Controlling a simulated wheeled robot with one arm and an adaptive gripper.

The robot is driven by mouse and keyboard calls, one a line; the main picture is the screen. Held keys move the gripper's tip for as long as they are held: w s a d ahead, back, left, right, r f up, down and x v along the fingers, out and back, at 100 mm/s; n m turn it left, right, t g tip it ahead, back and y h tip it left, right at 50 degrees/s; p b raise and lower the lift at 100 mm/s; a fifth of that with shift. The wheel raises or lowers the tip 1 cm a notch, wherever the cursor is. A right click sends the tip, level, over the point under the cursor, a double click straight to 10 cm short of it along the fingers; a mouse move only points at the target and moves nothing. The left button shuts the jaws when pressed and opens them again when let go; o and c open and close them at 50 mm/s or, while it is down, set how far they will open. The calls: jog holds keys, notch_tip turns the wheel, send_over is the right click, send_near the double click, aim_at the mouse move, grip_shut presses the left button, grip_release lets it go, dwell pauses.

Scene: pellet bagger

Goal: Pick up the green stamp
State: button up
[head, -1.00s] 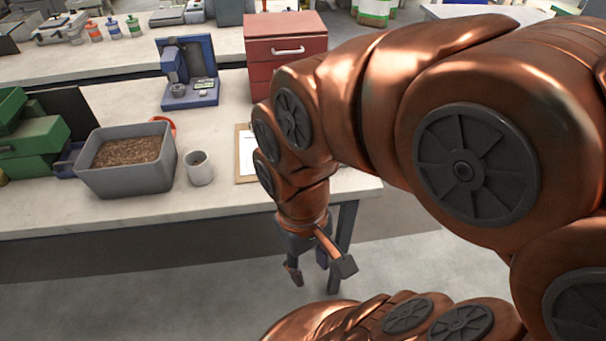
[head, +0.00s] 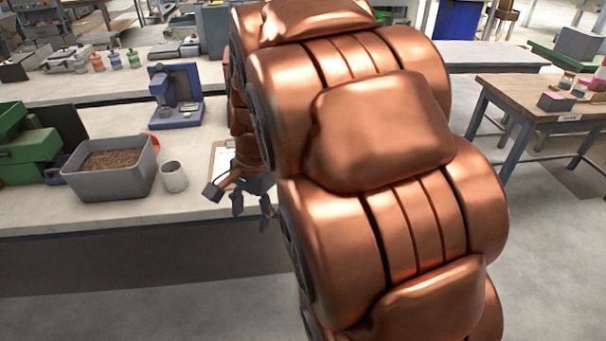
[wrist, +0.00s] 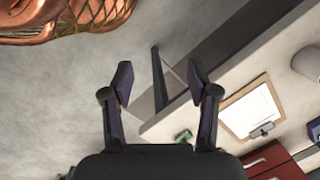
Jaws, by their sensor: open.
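My gripper (head: 240,200) hangs at the front edge of the long workbench, beside the clipboard. In the wrist view its two fingers (wrist: 160,84) are spread apart with nothing between them, over floor and a table leg. A small green object (wrist: 183,136) sits on the bench top in the wrist view, just beyond the right finger's base and partly cut off by my gripper's body. It may be the green stamp, but it is too small to tell. I cannot make out that object in the head view, where my arm covers that part of the bench.
A clipboard (wrist: 252,108) and a red cabinet (wrist: 273,160) are close to my gripper. A grey bin of pellets (head: 108,182) and a grey cup (head: 174,178) stand to the left. A wooden table (head: 520,95) with small items is at right. The floor in front is clear.

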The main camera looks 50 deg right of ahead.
jog(key=w+d+f+m+t+b, duration=0.1)
jog(key=w+d+m, duration=0.2)
jog(key=d+m, duration=0.5)
jog(key=w+d+f+m+t+h, duration=0.15)
jog(key=w+d+m, duration=0.3)
jog(key=d, duration=0.65)
jog(key=w+d+f+m+t+y+b, duration=0.1)
jog(key=w+d+m+t, duration=0.15)
jog(key=d+m, duration=0.55)
jog(key=shift+n+g+h, duration=0.25)
jog(key=shift+n+g, duration=0.25)
jog(key=shift+n, duration=0.35)
jog(key=shift+d+p+x, duration=0.2)
jog(key=shift+d+x, duration=0.1)
jog(key=shift+x, duration=0.9)
jog(key=shift+d+p+x, duration=0.15)
jog(key=shift+d+x, duration=0.1)
jog(key=shift+x, duration=0.95)
jog(key=shift+d+p+x, duration=0.2)
jog(key=shift+d+x, duration=0.1)
jog(key=shift+x, duration=0.95)
jog(key=shift+w, duration=0.15)
jog(key=shift+c, duration=0.4)
grip_shut()
jog(key=shift+r, duration=0.1)
